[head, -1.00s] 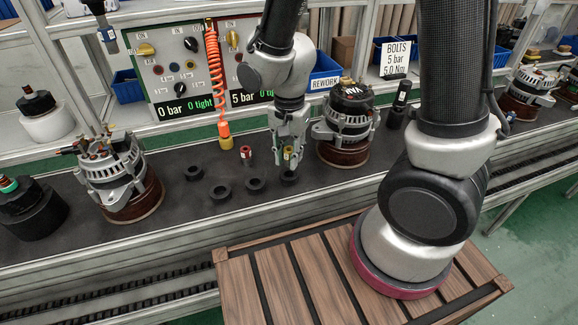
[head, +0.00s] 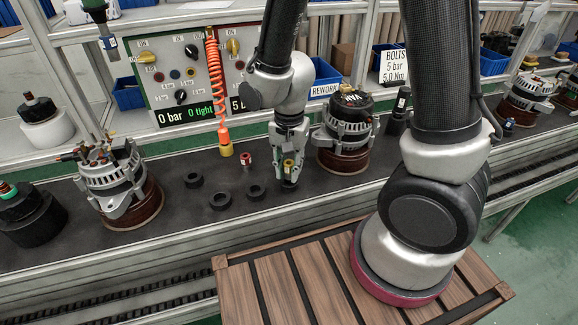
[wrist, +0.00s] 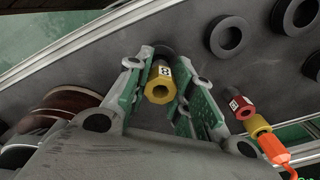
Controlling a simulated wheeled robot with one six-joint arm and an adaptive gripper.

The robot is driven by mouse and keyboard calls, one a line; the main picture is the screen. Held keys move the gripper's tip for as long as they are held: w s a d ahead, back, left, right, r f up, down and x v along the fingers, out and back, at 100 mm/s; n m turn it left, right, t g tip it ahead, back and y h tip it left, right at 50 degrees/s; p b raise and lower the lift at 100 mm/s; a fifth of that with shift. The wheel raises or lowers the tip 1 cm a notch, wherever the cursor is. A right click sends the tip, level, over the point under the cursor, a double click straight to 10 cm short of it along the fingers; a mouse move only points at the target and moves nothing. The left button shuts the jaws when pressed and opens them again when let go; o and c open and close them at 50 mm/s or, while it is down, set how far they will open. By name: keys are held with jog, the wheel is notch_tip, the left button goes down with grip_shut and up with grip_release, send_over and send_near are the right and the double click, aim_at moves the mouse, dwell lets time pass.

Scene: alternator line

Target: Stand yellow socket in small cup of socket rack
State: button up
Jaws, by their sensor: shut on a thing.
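My gripper (head: 289,172) is shut on the yellow socket (head: 288,165) and points down over the belt. In the wrist view the socket (wrist: 160,84) sits upright between the green-sided fingers, its open end toward the camera. The socket rack shows as black ring-shaped cups (head: 220,199) on the dark surface, several in all. One cup is right under my gripper, mostly hidden by fingers and socket; its dark rim shows behind the socket in the wrist view (wrist: 163,51). I cannot tell whether the socket's lower end is inside it.
A red socket (head: 245,160) stands just left of my gripper. Left of it an orange coiled hose (head: 214,90) hangs with a yellow end piece (head: 226,150). An alternator (head: 345,125) on a brown base is close on the right; another (head: 110,170) stands at left.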

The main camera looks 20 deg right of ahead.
jog(key=shift+f, duration=1.05)
dwell(0.4)
jog(key=o, duration=1)
notch_tip(320, 180, up, 12)
dwell(0.4)
